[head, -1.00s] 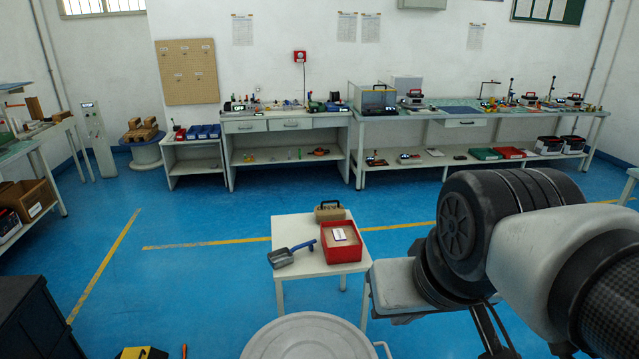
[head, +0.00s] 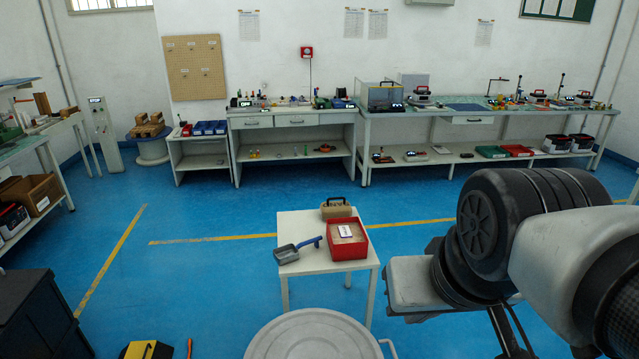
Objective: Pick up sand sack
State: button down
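I cannot pick out a sand sack with certainty. A tan block-like item with a dark handle (head: 336,209) stands at the back of a small white table (head: 305,267) in the head view; it may be the sack. A red open box (head: 348,251) in front of it holds a tan, sand-like fill with a white label on top. Brown bundles (head: 147,128) rest on a round stand at the far left. My arm fills the right side of the view. I cannot make out my gripper's fingers.
A grey scoop with a blue handle (head: 288,253) lies on the small table, left of the red box. A pale round lid (head: 318,338) is in front of the table. A dark cabinet (head: 40,315) stands at the lower left. Blue floor is open beyond the table.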

aim_at(329, 210)
jog(key=l+z, duration=0.3)
jog(key=z, duration=0.15)
jog(key=k+l+z, duration=0.1)
jog(key=l+z, duration=0.2)
jog(key=z, duration=0.2)
jog(key=l+z, duration=0.3)
jog(key=z, duration=0.15)
jog(key=i+l+z, duration=0.7)
jog(key=i, duration=0.15)
jog(key=i+j+u, duration=0.15)
jog(key=i+u, duration=0.55)
jog(key=u, duration=0.15)
jog(key=i+u, duration=0.45)
jog(key=i+j+u, duration=0.25)
jog(key=i, duration=0.45)
jog(key=i+l+u, duration=0.1)
jog(key=i+u, duration=0.15)
jog(key=i, duration=0.4)
jog(key=i+u, duration=0.2)
jog(key=i, duration=0.55)
jog(key=i+l+u, duration=0.1)
jog(key=i+u, duration=0.15)
jog(key=i, duration=0.5)
jog(key=i+u, duration=0.15)
jog(key=i, duration=0.65)
jog(key=i+l+u, duration=0.15)
jog(key=i, duration=0.6)
